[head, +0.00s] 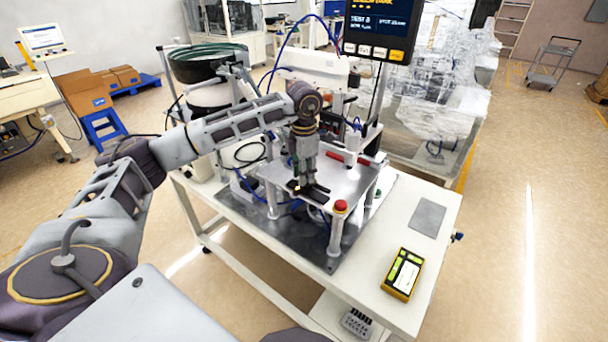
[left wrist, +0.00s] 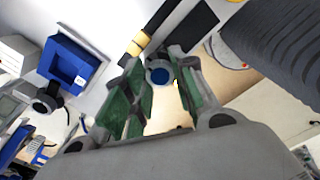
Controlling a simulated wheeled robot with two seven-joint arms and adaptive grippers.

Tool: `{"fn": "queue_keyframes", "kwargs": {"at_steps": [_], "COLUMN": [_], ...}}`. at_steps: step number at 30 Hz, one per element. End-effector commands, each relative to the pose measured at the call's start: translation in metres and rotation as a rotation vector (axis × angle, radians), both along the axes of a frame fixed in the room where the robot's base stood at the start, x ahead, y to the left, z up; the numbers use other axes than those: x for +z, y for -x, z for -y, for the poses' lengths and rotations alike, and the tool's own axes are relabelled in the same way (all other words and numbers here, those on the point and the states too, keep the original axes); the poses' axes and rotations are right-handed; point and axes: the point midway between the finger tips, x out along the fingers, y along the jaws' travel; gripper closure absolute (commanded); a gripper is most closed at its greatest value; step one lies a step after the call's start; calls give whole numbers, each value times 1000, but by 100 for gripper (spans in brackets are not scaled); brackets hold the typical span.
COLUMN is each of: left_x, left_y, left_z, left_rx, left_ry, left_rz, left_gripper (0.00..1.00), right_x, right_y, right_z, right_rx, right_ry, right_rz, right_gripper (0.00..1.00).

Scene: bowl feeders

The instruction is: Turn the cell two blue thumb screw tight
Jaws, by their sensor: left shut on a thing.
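My left gripper (head: 304,184) reaches down to the raised metal plate (head: 335,177) of the machine on the white table. In the left wrist view, a round blue thumb screw (left wrist: 158,75) with a grey rim sits between the tips of my green-padded fingers. The left gripper is shut on this screw. In the head view the screw is hidden by the fingers, and no cell number can be read. My right gripper is in neither view.
A red button (head: 340,206) stands on a post at the plate's front corner. A yellow handheld device (head: 403,275) and a grey sheet (head: 428,217) lie on the table's right side. A bowl feeder (head: 207,62) and a screen (head: 378,27) stand behind. A blue block (left wrist: 72,65) is left of the fingers.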

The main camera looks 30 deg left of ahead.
Motion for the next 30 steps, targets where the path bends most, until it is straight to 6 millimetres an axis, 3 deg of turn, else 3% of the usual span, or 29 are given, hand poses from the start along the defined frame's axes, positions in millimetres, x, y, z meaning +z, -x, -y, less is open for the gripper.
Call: {"fn": "queue_keyframes", "kwargs": {"at_steps": [13,14,19,30], "left_x": [2,2,1,2], "left_y": [-1,-1,0,0], "left_z": [0,0,0,0], "left_rx": [-13,-13,-13,-13], "left_ry": [1,1,1,1], "left_rz": [3,3,2,1], "left_gripper": [97,72,51,51], "right_x": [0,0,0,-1], "right_y": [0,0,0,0], "right_z": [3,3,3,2], "right_rx": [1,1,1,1], "right_ry": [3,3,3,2], "right_rz": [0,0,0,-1], "right_gripper": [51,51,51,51]}}
